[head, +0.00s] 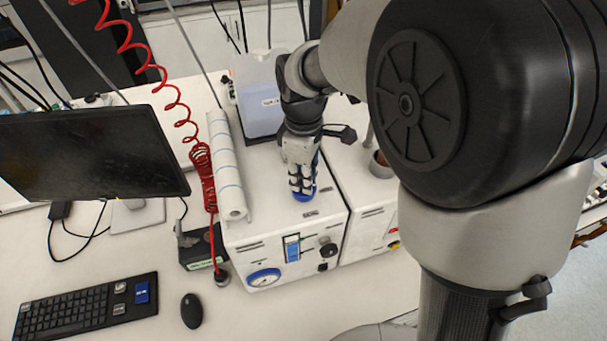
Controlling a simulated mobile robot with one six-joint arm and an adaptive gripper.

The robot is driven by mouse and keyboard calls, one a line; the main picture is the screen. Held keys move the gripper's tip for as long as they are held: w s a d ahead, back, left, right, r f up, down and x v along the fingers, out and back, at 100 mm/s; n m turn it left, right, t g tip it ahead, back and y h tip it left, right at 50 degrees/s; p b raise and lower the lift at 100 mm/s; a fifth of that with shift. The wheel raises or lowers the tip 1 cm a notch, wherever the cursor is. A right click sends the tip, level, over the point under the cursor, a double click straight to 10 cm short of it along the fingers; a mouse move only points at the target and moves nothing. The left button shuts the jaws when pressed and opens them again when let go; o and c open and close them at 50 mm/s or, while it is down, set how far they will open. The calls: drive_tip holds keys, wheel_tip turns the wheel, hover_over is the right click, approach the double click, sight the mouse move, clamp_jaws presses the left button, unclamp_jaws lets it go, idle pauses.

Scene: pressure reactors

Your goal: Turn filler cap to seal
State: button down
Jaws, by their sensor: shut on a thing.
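My gripper (302,180) points down over the top of a white box-shaped unit (265,235) in the head view. Its fingers are shut on a blue filler cap (304,195), whose lower edge shows below the fingertips. The cap sits at the unit's top face, near the front right. The fingers hide most of the cap, so how far it is turned cannot be seen.
A translucent canister (258,95) stands behind the gripper. A paper roll (227,170) and a coiled red hose (199,155) are to the left. A monitor (90,150), keyboard (85,307) and mouse (191,310) occupy the left bench. A second white unit adjoins on the right.

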drive_tip(key=m+p, duration=0.1)
drive_tip(key=m, duration=0.4)
drive_tip(key=shift+m, duration=0.3)
drive_tip(key=m, duration=0.5)
drive_tip(key=shift+p, duration=0.35)
drive_tip(key=c, duration=1.6)
unclamp_jaws()
drive_tip(key=shift+c, duration=0.2)
wheel_tip(320, 180, up, 12)
